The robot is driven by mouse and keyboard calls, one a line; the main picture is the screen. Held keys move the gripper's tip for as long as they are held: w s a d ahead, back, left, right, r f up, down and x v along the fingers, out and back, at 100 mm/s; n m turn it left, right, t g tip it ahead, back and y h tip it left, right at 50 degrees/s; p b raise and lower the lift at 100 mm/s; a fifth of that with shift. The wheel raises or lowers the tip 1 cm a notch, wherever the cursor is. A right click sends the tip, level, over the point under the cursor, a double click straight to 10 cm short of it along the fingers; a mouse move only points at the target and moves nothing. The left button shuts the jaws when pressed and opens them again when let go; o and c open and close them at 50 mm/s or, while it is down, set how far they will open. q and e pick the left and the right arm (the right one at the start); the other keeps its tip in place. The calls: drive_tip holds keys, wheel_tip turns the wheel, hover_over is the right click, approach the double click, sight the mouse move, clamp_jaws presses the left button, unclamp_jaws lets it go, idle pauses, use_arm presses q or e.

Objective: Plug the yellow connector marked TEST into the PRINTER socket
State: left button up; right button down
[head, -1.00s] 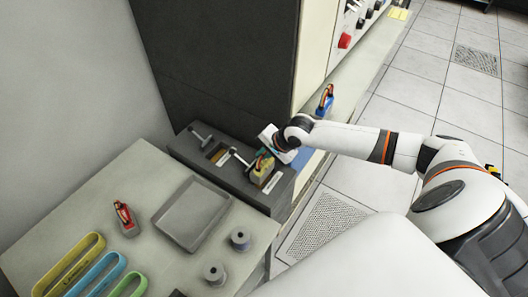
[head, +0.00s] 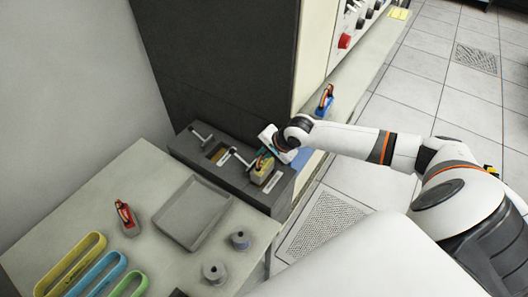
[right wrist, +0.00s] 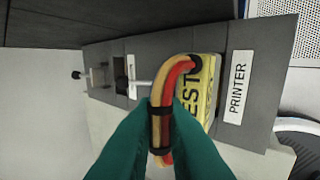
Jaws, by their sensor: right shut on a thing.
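The yellow connector (right wrist: 207,95) shows part of its TEST marking in the right wrist view, with red and tan wires looping from it. It also shows in the head view (head: 261,175). It sits low at the PRINTER position of the dark socket block (head: 236,182), beside the white PRINTER label (right wrist: 237,82). Its underside and most of the socket are hidden, so I cannot tell how deep it sits. My right gripper (right wrist: 160,125) has green fingers shut around the connector's bound wires. My left gripper is not in view.
Another socket opening (head: 217,154) and levers (head: 201,137) are on the block. The bench in front holds a grey tray (head: 192,212), a red connector (head: 127,218), spools (head: 240,238) and coloured loops (head: 95,272). A blue connector (head: 325,101) stands on the ledge behind. A dark cabinet wall rises behind the block.

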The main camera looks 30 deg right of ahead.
sight(263, 163)
drive_tip(key=shift+p, duration=0.3)
idle(0.4)
drive_tip(key=shift+f, duration=1.4)
idle(1.2)
drive_tip(key=shift+f, duration=0.25)
drive_tip(key=shift+f, duration=0.6)
idle(0.5)
drive_tip(key=c, duration=1.4)
unclamp_jaws()
drive_tip(key=b+v, duration=0.1)
drive_tip(key=v, duration=1.1)
drive_tip(key=shift+b, duration=0.4)
